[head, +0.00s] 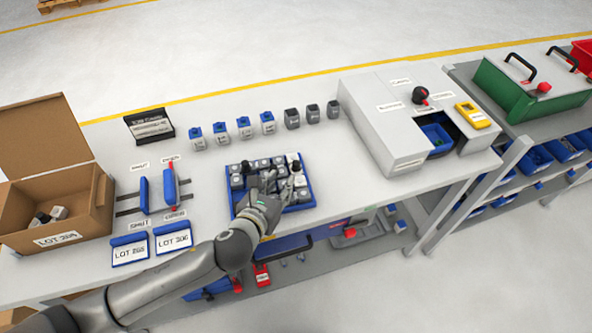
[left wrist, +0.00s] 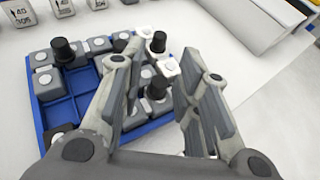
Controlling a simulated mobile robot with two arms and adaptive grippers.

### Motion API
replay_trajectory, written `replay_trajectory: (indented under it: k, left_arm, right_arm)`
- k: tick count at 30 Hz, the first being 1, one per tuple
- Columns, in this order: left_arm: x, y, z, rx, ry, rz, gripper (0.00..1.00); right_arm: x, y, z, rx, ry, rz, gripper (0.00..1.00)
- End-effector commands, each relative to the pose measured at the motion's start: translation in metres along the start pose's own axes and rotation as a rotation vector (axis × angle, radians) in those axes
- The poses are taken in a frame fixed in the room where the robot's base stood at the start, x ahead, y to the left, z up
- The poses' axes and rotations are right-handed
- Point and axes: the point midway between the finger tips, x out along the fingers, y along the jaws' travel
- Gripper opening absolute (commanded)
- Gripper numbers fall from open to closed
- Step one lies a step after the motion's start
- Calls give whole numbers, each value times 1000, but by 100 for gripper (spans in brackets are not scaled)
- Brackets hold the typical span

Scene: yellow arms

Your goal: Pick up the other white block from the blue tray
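The blue tray (head: 309,199) stands on the white bench and holds rows of grey blocks, some with black knobs. It also shows in the left wrist view (left wrist: 42,124), where some compartments at its left are empty. A white block (head: 291,157) sits at the tray's far right corner; a whitish block with a black knob shows in the left wrist view (left wrist: 167,68), between the fingertips in the picture. My left gripper (head: 279,181) is over the tray's right half, fingers apart and empty. Its fingers (left wrist: 163,52) hide part of the tray. My right gripper is not in view.
White blocks with blue tops (head: 221,134) and grey blocks (head: 313,113) stand in a row behind the tray. A cardboard box (head: 95,205) is at the left, and a grey machine (head: 385,120) is at the right.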

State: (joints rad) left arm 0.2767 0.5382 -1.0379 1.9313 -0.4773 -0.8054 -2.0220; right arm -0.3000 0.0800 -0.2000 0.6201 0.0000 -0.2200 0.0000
Motion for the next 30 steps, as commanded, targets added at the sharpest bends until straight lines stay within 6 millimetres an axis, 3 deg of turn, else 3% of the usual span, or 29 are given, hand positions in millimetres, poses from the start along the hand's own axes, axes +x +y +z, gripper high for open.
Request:
replay_trajectory:
  k: [9,20,30]
  left_arm:
    - [39,-1,1,-1,-1,0,30]
    - [59,0,1,-3,0,2,30]
    - [98,-1,0,-4,0,1,30]
  right_arm:
    - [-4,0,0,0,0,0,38]
    - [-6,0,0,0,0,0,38]
    - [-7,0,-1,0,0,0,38]
